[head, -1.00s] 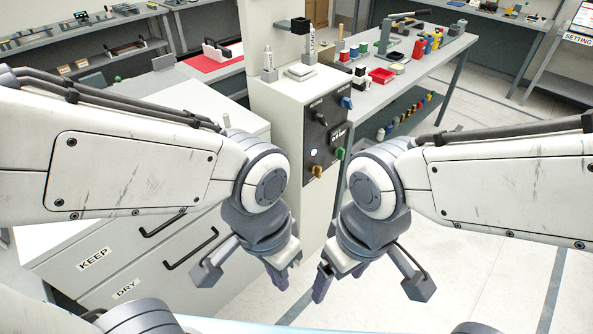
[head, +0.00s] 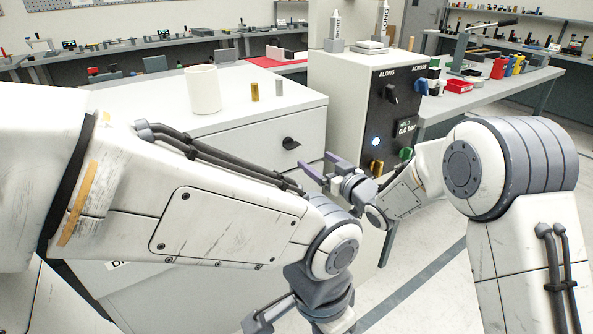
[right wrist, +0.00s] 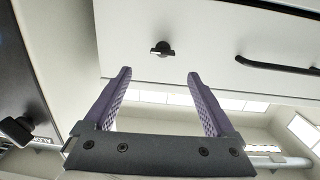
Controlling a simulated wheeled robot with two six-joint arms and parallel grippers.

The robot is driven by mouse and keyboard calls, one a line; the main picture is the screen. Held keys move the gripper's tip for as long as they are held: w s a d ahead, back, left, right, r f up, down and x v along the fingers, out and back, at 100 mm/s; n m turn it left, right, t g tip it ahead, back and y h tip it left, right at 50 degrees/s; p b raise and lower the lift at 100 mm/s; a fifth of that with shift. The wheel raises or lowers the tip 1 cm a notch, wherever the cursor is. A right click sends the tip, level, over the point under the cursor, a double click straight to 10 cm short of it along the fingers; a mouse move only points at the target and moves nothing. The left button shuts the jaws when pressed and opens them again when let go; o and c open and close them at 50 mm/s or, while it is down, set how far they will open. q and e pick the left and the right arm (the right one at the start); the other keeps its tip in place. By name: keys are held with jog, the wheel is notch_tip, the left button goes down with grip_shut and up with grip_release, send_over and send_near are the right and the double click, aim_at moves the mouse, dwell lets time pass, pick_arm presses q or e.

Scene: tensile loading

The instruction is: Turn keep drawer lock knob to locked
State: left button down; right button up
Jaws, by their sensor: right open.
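The keep drawer lock knob (head: 290,143) is a small black knob on the white front of the drawer cabinet, near its right end. Its bar lies roughly level. It also shows in the right wrist view (right wrist: 162,49), just beyond the fingertips and between their lines. My right gripper (head: 314,163) is open and empty, its purple fingers pointing at the cabinet front a little below and right of the knob in the head view. A gap remains between fingers and knob. My left arm hides the KEEP label.
A white cylinder (head: 202,90), a brass piece (head: 255,92) and a grey piece (head: 279,88) stand on the cabinet top. The machine's black control panel (head: 397,118), with several knobs, is right of the cabinet. A black drawer handle (right wrist: 275,65) shows in the right wrist view.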

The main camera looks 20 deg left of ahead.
aim_at(291, 145)
jog(key=w+a+f+y, duration=0.1)
jog(key=w+a, duration=0.5)
jog(key=a, duration=0.2)
jog(key=shift+w+a, duration=0.3)
jog(key=c, duration=1.4)
